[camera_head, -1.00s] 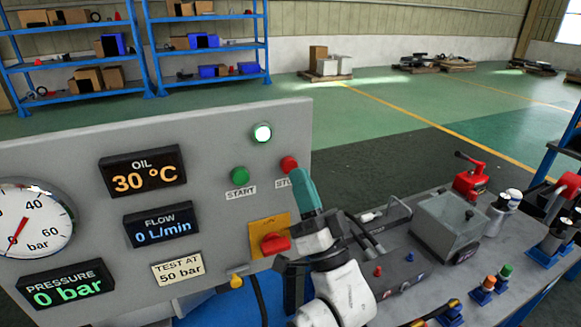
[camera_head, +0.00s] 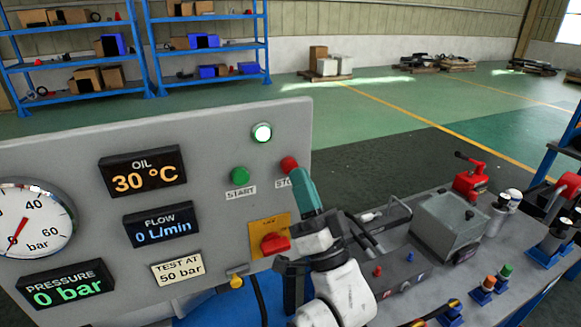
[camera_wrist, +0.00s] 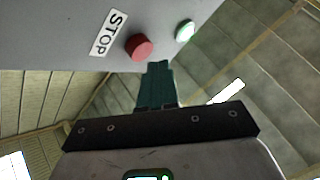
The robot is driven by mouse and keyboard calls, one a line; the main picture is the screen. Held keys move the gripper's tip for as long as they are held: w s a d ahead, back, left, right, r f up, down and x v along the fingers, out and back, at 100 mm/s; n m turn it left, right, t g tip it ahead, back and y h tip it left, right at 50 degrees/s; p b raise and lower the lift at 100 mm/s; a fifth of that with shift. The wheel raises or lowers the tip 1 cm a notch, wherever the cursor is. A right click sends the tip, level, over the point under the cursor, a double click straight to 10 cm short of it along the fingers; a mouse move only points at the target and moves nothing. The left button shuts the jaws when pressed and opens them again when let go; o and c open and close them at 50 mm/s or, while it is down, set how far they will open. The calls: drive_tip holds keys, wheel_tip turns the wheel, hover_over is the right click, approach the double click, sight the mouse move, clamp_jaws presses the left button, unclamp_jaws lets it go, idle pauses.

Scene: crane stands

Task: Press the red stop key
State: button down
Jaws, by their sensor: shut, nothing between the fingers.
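The red stop key (camera_head: 289,163) sits on the right part of the grey panel (camera_head: 75,160), above a label that my gripper partly covers. In the wrist view the red key (camera_wrist: 139,47) stands out beside its STOP label (camera_wrist: 108,33). My gripper (camera_head: 301,172) is shut and empty, its teal fingers pointing up at the panel. In the head view the fingertips overlap the key's lower edge. In the wrist view the fingertips (camera_wrist: 158,66) are just below and right of the key; I cannot tell whether they touch it.
A green START key (camera_head: 240,175) is left of the stop key, and a lit lamp (camera_head: 262,133) is above. A red rotary knob (camera_head: 275,243) on a yellow plate is below. A bench with a clear-sided box (camera_head: 447,228) and fittings stands to the right.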

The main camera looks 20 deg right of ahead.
drive_tip(key=shift+w, duration=0.2)
drive_tip(key=shift+w+b, duration=0.25)
drive_tip(key=shift+b, duration=0.05)
drive_tip(key=shift+w+b, duration=0.35)
drive_tip(key=shift+w, duration=0.15)
idle(0.7)
drive_tip(key=shift+s, duration=0.95)
drive_tip(key=shift+s, duration=0.1)
drive_tip(key=shift+s+p, duration=0.4)
drive_tip(key=shift+s, duration=2)
